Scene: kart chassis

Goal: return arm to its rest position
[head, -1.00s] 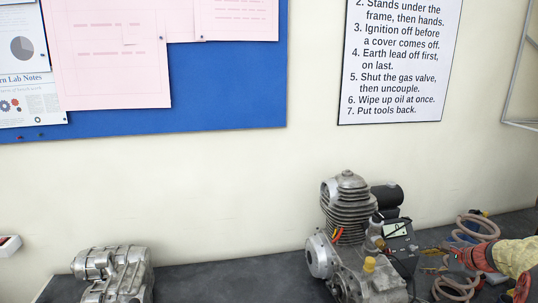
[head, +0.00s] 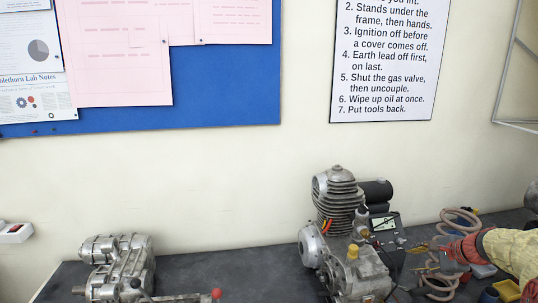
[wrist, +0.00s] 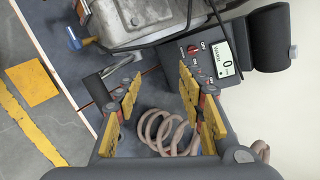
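My gripper (wrist: 158,95) is open in the wrist view. Its yellow-padded fingers stand apart with nothing held between them. A coiled pinkish hose (wrist: 163,132) shows beyond and below the fingers, apart from them as far as I can tell. In the head view my arm, in a cream sleeve with red joints, reaches in from the right edge. My gripper (head: 437,254) is above the bench there, by the coiled hose (head: 461,218) and right of the engine; its fingertips are hard to make out.
The engine (head: 340,205) and a multimeter (head: 385,223) stand close left of my gripper. In the wrist view, the bench edge and floor lie left.

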